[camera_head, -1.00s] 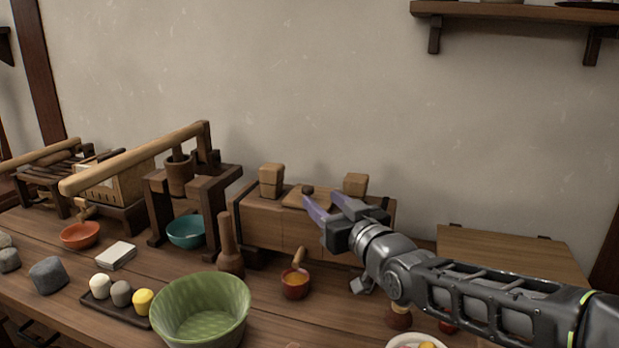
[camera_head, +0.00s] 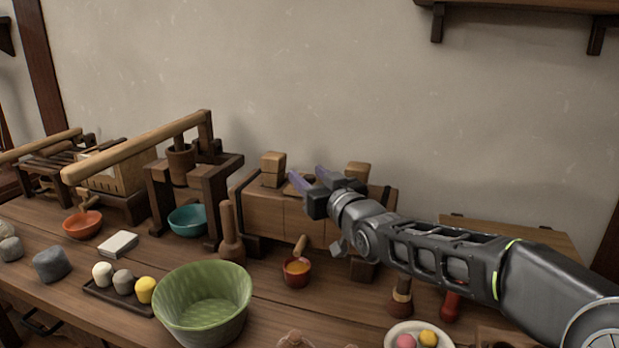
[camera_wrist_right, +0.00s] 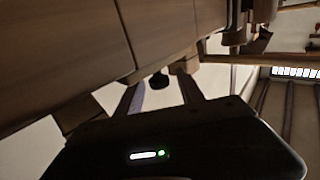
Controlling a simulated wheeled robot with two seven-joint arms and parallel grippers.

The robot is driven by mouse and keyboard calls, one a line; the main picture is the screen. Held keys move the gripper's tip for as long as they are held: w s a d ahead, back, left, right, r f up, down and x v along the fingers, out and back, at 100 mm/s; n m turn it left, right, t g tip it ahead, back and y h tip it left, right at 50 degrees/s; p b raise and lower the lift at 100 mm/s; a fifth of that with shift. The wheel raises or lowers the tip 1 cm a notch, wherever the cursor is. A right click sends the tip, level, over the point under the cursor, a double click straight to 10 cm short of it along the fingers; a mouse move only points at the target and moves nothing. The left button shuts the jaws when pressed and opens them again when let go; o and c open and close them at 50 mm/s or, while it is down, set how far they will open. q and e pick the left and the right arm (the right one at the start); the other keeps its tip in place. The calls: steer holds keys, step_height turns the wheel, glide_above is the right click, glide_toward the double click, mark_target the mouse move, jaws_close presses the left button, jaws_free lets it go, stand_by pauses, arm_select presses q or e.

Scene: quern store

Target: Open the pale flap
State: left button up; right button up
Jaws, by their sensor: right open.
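A wooden chest (camera_head: 268,218) stands against the wall on the bench, with a pale wood block (camera_head: 273,165) at its top left and another (camera_head: 357,170) at its top right. The pale flap with its dark knob lies on top between the blocks; in the head view my right gripper covers it. My right gripper (camera_head: 309,180) is open and empty above the chest top, its purple fingers pointing left. In the right wrist view the dark knob (camera_wrist_right: 158,80) shows between the fingers, apparently beyond them; I cannot tell whether they touch it. My left gripper is out of view.
In front of the chest stand a wooden pestle (camera_head: 230,235), a small red bowl (camera_head: 296,273) and a large green bowl (camera_head: 203,310). A lever press (camera_head: 160,185) is to the left. A wooden board (camera_head: 530,235) lies behind my right arm.

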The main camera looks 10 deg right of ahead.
steer(key=shift+w, duration=0.2)
steer(key=shift+c, duration=0.3)
jaws_close()
stand_by(1.0)
